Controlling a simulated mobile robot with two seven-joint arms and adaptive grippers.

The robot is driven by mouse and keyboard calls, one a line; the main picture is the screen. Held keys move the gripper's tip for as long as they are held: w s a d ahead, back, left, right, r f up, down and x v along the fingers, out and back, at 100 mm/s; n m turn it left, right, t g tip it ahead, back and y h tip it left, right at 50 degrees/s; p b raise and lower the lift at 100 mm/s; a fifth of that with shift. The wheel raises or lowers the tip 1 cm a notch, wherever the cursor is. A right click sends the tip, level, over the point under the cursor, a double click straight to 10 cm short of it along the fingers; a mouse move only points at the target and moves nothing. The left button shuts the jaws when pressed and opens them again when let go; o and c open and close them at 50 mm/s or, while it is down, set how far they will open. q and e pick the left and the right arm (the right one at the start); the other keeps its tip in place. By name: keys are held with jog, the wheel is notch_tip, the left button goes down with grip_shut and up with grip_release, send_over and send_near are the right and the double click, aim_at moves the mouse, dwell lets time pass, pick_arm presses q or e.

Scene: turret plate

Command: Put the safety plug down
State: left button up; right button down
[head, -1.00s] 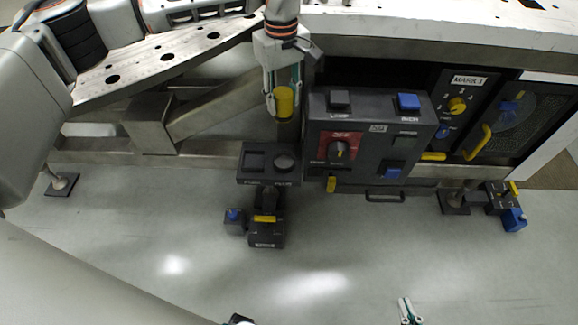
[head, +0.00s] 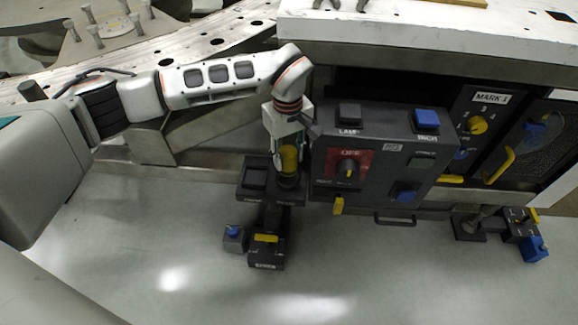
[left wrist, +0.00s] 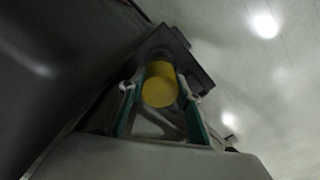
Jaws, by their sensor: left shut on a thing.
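The safety plug is a yellow cylinder (head: 289,158). My left gripper (head: 288,150) is shut on it and points down. The plug is at the right-hand round place of a small dark two-place holder (head: 254,180). In the left wrist view the plug (left wrist: 160,85) sits between the two green-edged fingers (left wrist: 160,100), with the dark holder (left wrist: 198,62) just beyond it. My right gripper is out of view.
A dark control box (head: 385,150) with a red-plated switch stands close to the right of the gripper. The pale floor (head: 130,240) at left is clear.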

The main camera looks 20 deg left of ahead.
aim_at(288, 168)
pick_arm(q)
jog(key=f+b, duration=0.1)
jog(key=f, duration=0.3)
jog(key=shift+s+f, duration=0.2)
jog(key=shift+w+f, duration=0.15)
jog(key=shift+f, duration=0.15)
jog(key=shift+c, duration=0.5)
jog(key=shift+r, duration=0.15)
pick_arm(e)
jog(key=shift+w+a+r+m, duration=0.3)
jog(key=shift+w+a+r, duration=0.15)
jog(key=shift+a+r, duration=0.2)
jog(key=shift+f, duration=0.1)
pick_arm(q)
jog(key=o, duration=1.3)
jog(key=shift+f, duration=0.2)
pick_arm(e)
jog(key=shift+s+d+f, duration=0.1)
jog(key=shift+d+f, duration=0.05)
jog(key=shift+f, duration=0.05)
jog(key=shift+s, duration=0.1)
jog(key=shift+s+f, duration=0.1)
